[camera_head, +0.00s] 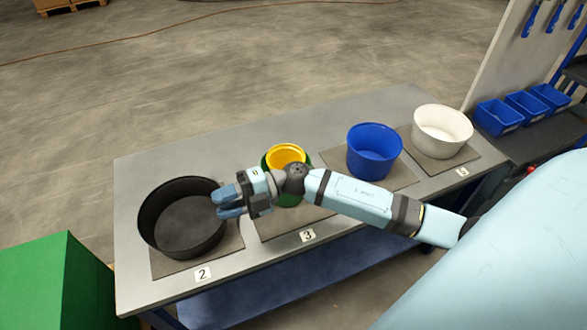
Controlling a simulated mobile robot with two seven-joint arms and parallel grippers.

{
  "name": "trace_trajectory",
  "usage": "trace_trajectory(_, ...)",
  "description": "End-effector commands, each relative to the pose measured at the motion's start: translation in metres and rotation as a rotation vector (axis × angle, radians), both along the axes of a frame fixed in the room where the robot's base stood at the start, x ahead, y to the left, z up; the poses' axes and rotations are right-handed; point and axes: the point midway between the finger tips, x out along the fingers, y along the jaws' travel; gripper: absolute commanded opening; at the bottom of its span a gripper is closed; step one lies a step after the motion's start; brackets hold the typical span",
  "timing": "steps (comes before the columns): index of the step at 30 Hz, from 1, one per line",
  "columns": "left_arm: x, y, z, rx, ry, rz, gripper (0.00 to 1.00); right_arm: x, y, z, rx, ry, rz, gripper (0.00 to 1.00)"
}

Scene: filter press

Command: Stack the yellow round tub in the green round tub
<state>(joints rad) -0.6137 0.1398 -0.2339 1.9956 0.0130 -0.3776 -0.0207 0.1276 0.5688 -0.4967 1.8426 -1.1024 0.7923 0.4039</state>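The yellow round tub (287,154) sits inside the green round tub (267,164), its rim and inside showing from above. The green tub stands on the mat marked 3; my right arm hides much of its front and left side. How deep the yellow tub sits, and whether it is level, I cannot tell fully. My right gripper (227,202) is left of the green tub, over the right rim of the black tub, and holds nothing visible. Its blue fingertips lie close together in this view, so their opening is unclear. My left gripper is not in view.
A wide black tub (184,222) stands left on mat 2. A blue tub (374,151) and a white tub (442,131) stand to the right on mats. Small blue bins (498,117) stand beyond the grey table's (150,165) right end. A green block (60,285) is at lower left.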

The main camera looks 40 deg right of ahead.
Motion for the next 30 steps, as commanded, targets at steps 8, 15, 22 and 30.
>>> trace_trajectory(8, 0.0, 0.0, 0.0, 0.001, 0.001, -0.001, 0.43, -0.037, -0.028, -0.073, 0.543, 0.6, -0.754, 0.32)
trace_trajectory(15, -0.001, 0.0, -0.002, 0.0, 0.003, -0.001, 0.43, -0.128, -0.053, -0.178, 0.577, 1.182, -1.18, 0.32)
trace_trajectory(22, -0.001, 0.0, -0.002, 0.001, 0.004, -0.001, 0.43, -0.165, -0.053, -0.205, 0.551, 1.372, -1.262, 0.32)
trace_trajectory(30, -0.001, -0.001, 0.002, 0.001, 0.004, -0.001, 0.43, -0.165, -0.053, -0.201, 0.55, 1.371, -1.261, 0.32)
